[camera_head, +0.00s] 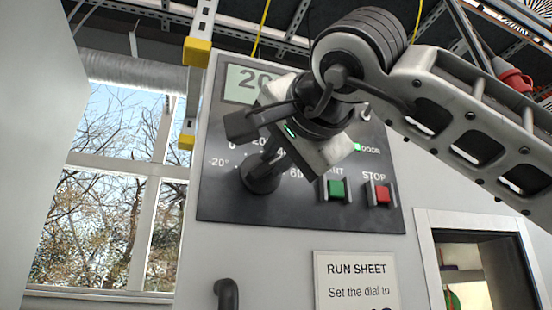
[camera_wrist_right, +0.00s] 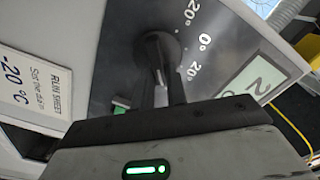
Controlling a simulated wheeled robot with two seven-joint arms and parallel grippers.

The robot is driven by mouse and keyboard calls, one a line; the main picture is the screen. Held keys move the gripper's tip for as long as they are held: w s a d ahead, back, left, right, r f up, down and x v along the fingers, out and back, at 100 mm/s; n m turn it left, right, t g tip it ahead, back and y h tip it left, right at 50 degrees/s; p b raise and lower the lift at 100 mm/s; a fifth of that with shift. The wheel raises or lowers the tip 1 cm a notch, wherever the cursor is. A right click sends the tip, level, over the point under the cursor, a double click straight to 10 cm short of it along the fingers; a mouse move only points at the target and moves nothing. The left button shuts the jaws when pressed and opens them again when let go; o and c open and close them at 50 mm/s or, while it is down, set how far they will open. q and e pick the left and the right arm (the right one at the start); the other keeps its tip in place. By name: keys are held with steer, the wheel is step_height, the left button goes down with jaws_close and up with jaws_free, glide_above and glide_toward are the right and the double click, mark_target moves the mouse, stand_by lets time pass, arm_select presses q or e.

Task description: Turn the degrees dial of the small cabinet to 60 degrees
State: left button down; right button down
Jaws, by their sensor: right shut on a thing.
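The degrees dial (camera_head: 262,178) is a dark round knob on the cabinet's dark control panel (camera_head: 225,205). Printed degree marks surround it, with -20, 0 and 60 partly readable in the head view. My right gripper (camera_head: 271,158) reaches the dial from above and is shut on its grip. In the wrist view the dial (camera_wrist_right: 158,55) stands between the two dark fingers (camera_wrist_right: 162,88). The display (camera_head: 245,82) starts with "20"; the rest is covered by my gripper. My left gripper is not in view.
The green start button (camera_head: 337,190) and red stop button (camera_head: 382,194) sit right of the dial. A run sheet (camera_head: 355,280) hangs below; in the wrist view it (camera_wrist_right: 28,75) reads -20 °C. A dark handle (camera_head: 227,294) and an open recess (camera_head: 480,270) lie lower.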

steer(key=m, duration=0.1)
steer(key=m+b, duration=0.1)
steer(key=m, duration=0.1)
steer(key=shift+d+f, duration=0.1)
steer(key=shift+f, duration=0.15)
arm_select(q)
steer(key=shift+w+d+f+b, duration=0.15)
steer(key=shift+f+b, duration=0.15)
steer(key=shift+b, duration=0.15)
arm_select(e)
steer(key=m, duration=0.2)
steer(key=shift+f+m, duration=0.1)
steer(key=shift+m, duration=0.3)
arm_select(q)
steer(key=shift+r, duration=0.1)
arm_select(e)
steer(key=c, duration=1.4)
jaws_free()
steer(key=shift+w, duration=0.1)
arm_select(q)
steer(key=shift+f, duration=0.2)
